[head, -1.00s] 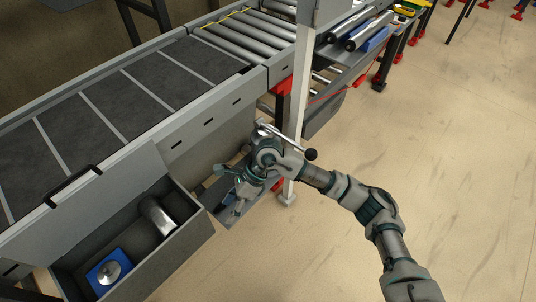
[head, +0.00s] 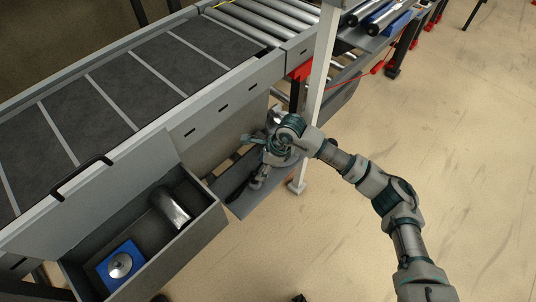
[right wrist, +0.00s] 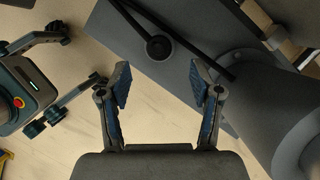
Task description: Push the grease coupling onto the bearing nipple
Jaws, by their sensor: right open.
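My right gripper (head: 262,168) hangs low beside the conveyor, over a grey shelf (head: 235,203). In the right wrist view its two fingers (right wrist: 162,87) are spread with nothing between their pads. Beyond the fingertips a dark rod or hose ends in a round dark piece (right wrist: 158,47), over the grey surface (right wrist: 115,30). I cannot tell whether this piece is the grease coupling. A large grey cylinder (right wrist: 255,85) stands to the right of the fingers. No bearing nipple can be made out for certain.
An open grey box (head: 208,222) at lower left holds a blue square block with a silver dome (head: 121,265) and a dark shiny cylinder (head: 170,207). The conveyor (head: 130,85) runs behind it. A pale post (head: 318,85) stands right of my gripper.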

